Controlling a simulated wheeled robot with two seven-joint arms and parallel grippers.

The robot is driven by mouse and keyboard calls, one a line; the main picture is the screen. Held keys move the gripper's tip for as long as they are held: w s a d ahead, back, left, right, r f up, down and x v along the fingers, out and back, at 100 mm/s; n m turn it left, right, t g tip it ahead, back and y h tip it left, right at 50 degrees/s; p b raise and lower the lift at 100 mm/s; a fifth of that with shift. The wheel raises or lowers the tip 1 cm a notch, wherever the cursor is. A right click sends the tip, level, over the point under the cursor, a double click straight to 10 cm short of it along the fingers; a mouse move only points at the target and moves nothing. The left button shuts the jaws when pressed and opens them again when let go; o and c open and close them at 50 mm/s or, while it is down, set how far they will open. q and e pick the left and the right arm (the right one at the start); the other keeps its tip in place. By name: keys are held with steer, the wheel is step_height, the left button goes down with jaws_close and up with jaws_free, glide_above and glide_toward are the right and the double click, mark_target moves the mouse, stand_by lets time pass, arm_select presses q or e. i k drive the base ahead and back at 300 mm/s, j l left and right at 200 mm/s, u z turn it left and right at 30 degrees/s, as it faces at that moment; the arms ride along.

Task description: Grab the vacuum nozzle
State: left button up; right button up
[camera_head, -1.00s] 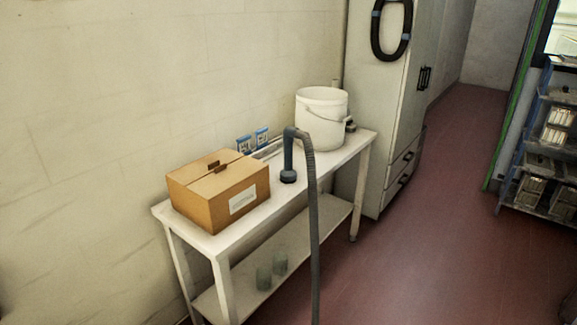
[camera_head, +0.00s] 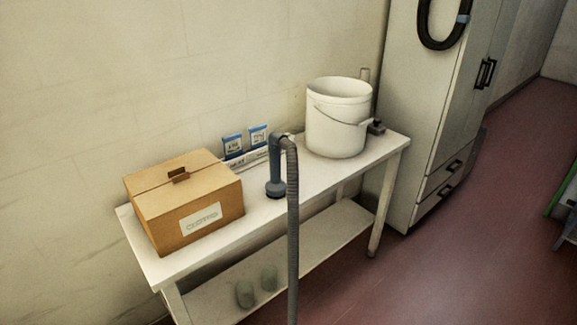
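The vacuum nozzle (camera_head: 275,178) is a dark blue-grey tube with a flared round foot. It stands upright on the white table (camera_head: 322,185), between the cardboard box and the white bucket. A grey ribbed hose (camera_head: 293,230) bends over from its top and hangs down past the table's front edge, out of the bottom of the picture. Neither of my grippers shows in the head view.
A cardboard box (camera_head: 160,205) stands at the table's left end, a white bucket (camera_head: 338,120) at the right end. Small blue-edged packets (camera_head: 246,140) are behind the nozzle. Glass jars (camera_head: 257,287) stand on the lower shelf. A tall cabinet (camera_head: 425,130) is right of the table; red floor (camera_head: 450,260) is clear in front.

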mark_target(275, 189)
steer(key=i+l+u, duration=0.1)
steer(key=l, duration=0.25)
steer(key=i+l, duration=0.3)
steer(key=i+l+u, duration=0.15)
steer(key=l, duration=0.3)
steer(key=i+l, duration=0.2)
steer(key=l, duration=0.2)
steer(key=i+l+u, duration=0.15)
steer(key=l, duration=0.25)
